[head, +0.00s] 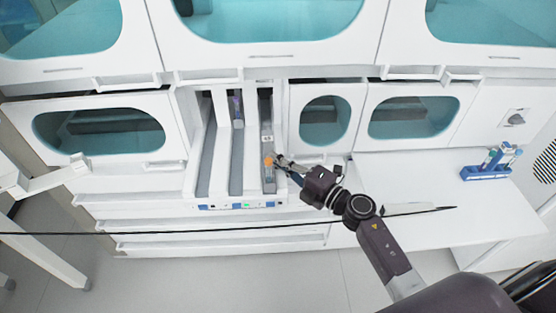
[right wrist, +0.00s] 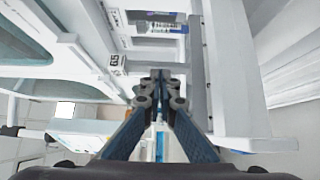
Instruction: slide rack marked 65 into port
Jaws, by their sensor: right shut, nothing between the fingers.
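The port is a white bay with several long grey lanes (head: 204,160) running back into the machine. A narrow rack (head: 267,120) lies in the rightmost lane, with an orange-topped tube (head: 268,161) near its front end and a small white label. In the right wrist view a label reading 65 (right wrist: 115,63) shows sideways, left of the fingertips. My right gripper (head: 280,162) is shut and empty at the front of this rack, close to the orange top; I cannot tell whether it touches. Its closed fingers (right wrist: 160,78) also show in the right wrist view. My left gripper is not in view.
A purple-topped tube (head: 237,108) stands far back in the middle lane. A blue tube holder (head: 486,172) stands on the white counter (head: 400,180) at the right. Windowed doors (head: 325,118) flank the bay. The floor in front is clear.

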